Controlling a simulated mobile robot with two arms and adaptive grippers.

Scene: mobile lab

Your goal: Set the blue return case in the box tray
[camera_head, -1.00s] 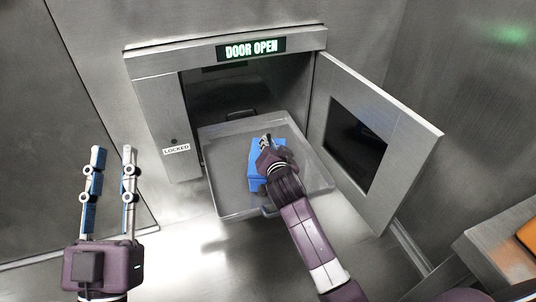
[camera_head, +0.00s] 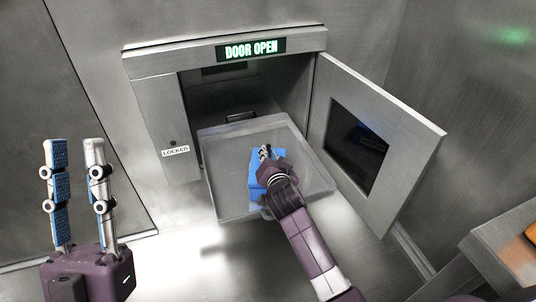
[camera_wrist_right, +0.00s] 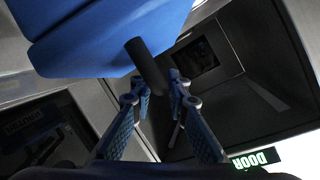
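The blue return case (camera_head: 254,168) is in the head view at the clear box tray (camera_head: 222,190), within the tray's outline. I cannot tell whether it touches the tray floor. My right gripper (camera_head: 265,152) is over the case and hides part of it. In the right wrist view the fingers (camera_wrist_right: 160,95) are closed around the dark handle (camera_wrist_right: 147,62) of the blue case (camera_wrist_right: 110,30). My left gripper (camera_head: 75,150) is open and empty, at the left, away from the tray.
The tray sticks out of a metal hatch under a "DOOR OPEN" sign (camera_head: 251,49). The open door (camera_head: 410,150) with a dark window stands right of the tray. A "LOCKED" label (camera_head: 175,151) is on the left frame. A bench corner with an orange item is at the right edge.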

